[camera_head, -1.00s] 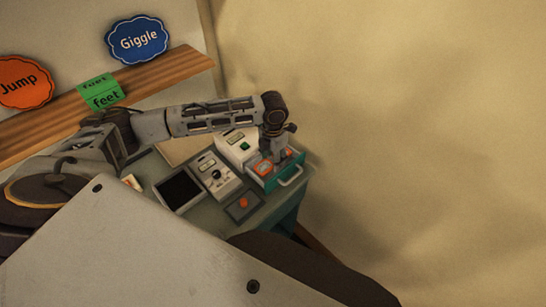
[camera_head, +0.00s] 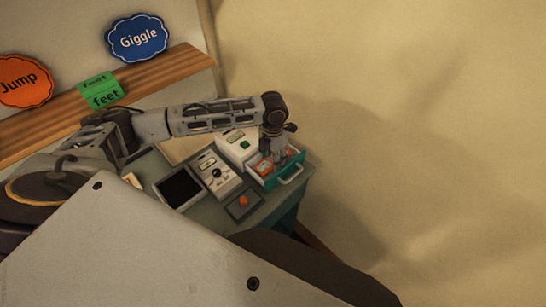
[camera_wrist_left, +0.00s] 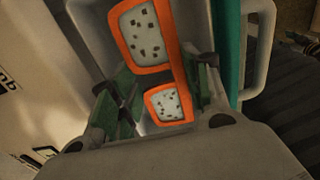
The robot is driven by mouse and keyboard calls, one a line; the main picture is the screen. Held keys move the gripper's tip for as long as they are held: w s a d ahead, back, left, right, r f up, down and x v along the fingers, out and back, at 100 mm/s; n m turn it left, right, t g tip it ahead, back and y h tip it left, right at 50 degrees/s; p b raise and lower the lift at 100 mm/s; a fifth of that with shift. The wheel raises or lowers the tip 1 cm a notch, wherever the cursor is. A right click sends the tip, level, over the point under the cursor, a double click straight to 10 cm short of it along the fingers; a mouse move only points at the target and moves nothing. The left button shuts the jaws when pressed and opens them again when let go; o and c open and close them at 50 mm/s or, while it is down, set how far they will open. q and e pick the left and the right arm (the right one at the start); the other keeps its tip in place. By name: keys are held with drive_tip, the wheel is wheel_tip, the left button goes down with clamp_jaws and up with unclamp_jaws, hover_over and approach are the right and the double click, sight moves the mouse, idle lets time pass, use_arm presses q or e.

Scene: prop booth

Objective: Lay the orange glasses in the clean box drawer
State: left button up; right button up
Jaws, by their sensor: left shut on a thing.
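The orange glasses (camera_head: 264,167) are in the open teal-fronted drawer (camera_head: 290,182) of the white box (camera_head: 236,148) at the table's right end. In the left wrist view the glasses (camera_wrist_left: 182,72) have an orange frame and pale lenses speckled with dark spots. My left gripper (camera_head: 276,161) points down into the drawer. In the wrist view its green-padded fingers (camera_wrist_left: 160,97) are shut on the glasses' frame. The drawer's teal front (camera_wrist_left: 229,50) and pale handle (camera_wrist_left: 262,50) are close on the right there. My right gripper is not in view.
The white box has a green button. A white device with a knob (camera_head: 216,174), a dark-screened panel (camera_head: 180,188) and a dark plate with an orange button (camera_head: 243,203) fill the table to the left. A wall is beyond the drawer.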

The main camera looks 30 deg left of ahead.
use_arm(q)
drive_tip(key=shift+f, duration=0.3)
idle(0.5)
drive_tip(key=shift+p, duration=0.3)
drive_tip(key=shift+f+p, duration=0.15)
drive_tip(key=shift+p, duration=0.3)
idle(1.1)
drive_tip(key=o, duration=1.1)
drive_tip(key=shift+c, duration=0.7)
